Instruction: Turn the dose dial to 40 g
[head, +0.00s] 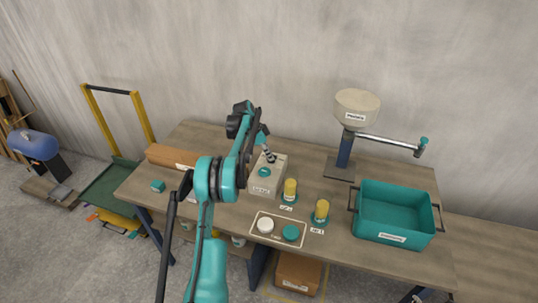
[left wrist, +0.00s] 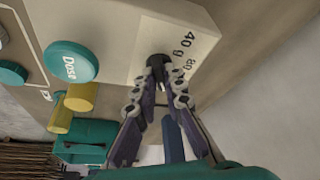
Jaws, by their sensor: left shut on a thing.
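The dispenser box (head: 275,176) is a beige block on the workbench, with a round teal button on top marked "Dose" in the left wrist view (left wrist: 70,62). The dark dose dial (left wrist: 157,61) sits on the box top, beside a printed "40 g" (left wrist: 187,38) and a second mark partly covered by a finger. My left gripper (head: 268,154) is at the back part of the box top, its fingers shut on the dial. The fingers hide part of the dial, and I cannot tell which mark it points to. My right gripper is not in view.
Two yellow cylinders (head: 290,188) (head: 321,211) stand right of the box. A marked plate (head: 279,238) with a white and a teal disc lies in front. A teal bin (head: 395,237) and a hopper stand (head: 345,155) occupy the right side. A brown box (head: 170,157) is at left.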

